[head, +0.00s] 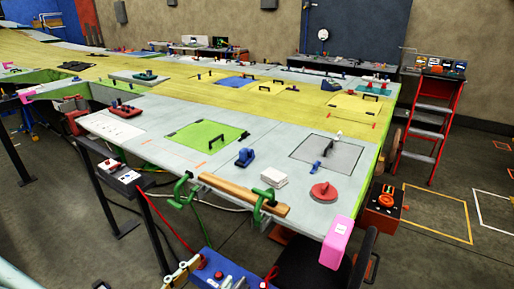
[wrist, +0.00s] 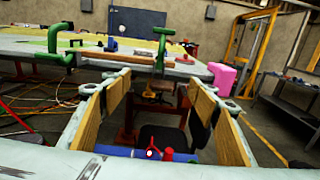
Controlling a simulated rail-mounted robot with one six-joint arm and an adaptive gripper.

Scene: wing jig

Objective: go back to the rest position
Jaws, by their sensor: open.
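My gripper (wrist: 158,90) shows in the wrist view with its pale fingers and yellow pads spread apart on the left and right. It is open, and nothing is held between the pads. The gap frames a black chair (wrist: 165,140) and the near edge of the workbench beyond. A blue object with a red knob (wrist: 150,153) shows low in the middle of the wrist view; whether it touches my gripper I cannot tell.
The long wing jig (head: 300,205) carries panels, green clamps (head: 182,190) and a red disc (head: 323,191). A pink box (head: 337,241) is at its near corner, close to the chair (head: 310,268). A red stepladder (head: 430,125) stands right. Open floor lies at right.

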